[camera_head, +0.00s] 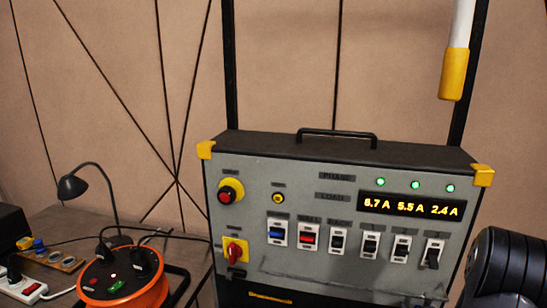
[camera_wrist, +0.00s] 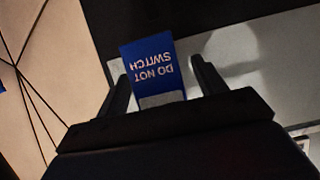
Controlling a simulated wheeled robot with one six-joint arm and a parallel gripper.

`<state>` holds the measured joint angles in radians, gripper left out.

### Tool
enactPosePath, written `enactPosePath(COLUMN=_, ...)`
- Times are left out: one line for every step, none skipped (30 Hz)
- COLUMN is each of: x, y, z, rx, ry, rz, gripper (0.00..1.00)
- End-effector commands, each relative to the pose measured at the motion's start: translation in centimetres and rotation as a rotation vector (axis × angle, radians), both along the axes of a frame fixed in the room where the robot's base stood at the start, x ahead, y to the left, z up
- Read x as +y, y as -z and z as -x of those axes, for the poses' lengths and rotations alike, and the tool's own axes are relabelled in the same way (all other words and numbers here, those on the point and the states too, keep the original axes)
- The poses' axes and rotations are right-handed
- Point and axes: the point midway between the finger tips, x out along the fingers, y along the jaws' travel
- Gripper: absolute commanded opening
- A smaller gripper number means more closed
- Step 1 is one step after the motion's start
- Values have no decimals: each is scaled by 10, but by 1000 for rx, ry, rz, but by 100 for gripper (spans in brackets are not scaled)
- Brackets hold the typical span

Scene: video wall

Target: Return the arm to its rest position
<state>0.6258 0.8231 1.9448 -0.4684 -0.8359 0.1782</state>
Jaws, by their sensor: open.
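My gripper (camera_wrist: 164,85) shows in the wrist view, with its two dark fingers apart. A blue card (camera_wrist: 150,62) reading "DO NOT SWITCH" upside down appears between the fingers. Gaps show on both sides of it, and I cannot tell its depth from the fingers. In the head view my gripper is out of sight; a black rounded part of my arm (camera_head: 508,265) shows at the lower right, beside the control box.
The grey control box (camera_head: 300,181) has switches, a red button and a lit display (camera_head: 411,206). An orange cable reel (camera_head: 125,283), a lamp (camera_head: 74,187) and a power strip (camera_head: 22,289) stand left. A white-and-yellow rod (camera_head: 454,72) hangs upper right.

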Motion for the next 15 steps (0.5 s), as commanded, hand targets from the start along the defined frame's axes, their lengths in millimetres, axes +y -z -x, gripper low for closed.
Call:
enactPosePath(x=0, y=-1, z=2, rx=1, ry=1, rz=-1, gripper=66)
enactPosePath(x=1, y=1, z=4, rx=1, ry=1, rz=-1, gripper=66)
enactPosePath(x=1, y=1, z=5, rx=0, ry=1, rz=-1, gripper=66)
enactPosePath(x=1, y=0, z=6, rx=0, ry=1, rz=-1, gripper=66)
enactPosePath(x=1, y=0, z=7, rx=0, ry=1, rz=-1, gripper=66)
enactPosePath(x=2, y=0, z=7, rx=0, ry=0, rz=-1, gripper=66)
enactPosePath(x=2, y=0, z=7, rx=0, ry=0, rz=-1, gripper=66)
enactPosePath(x=2, y=0, z=7, rx=0, ry=0, rz=0, gripper=66)
enactPosePath(x=2, y=0, z=7, rx=0, ry=0, rz=0, gripper=66)
enactPosePath(x=2, y=0, z=7, rx=0, ry=0, rz=0, gripper=66)
enactPosePath(x=2, y=0, z=7, rx=0, ry=0, rz=0, gripper=66)
enactPosePath(x=2, y=0, z=7, rx=0, ry=0, rz=0, gripper=66)
enactPosePath(x=2, y=0, z=7, rx=0, ry=0, rz=0, gripper=66)
enactPosePath(x=2, y=0, z=7, rx=0, ry=0, rz=0, gripper=66)
enactPosePath(x=2, y=0, z=7, rx=0, ry=0, rz=0, gripper=66)
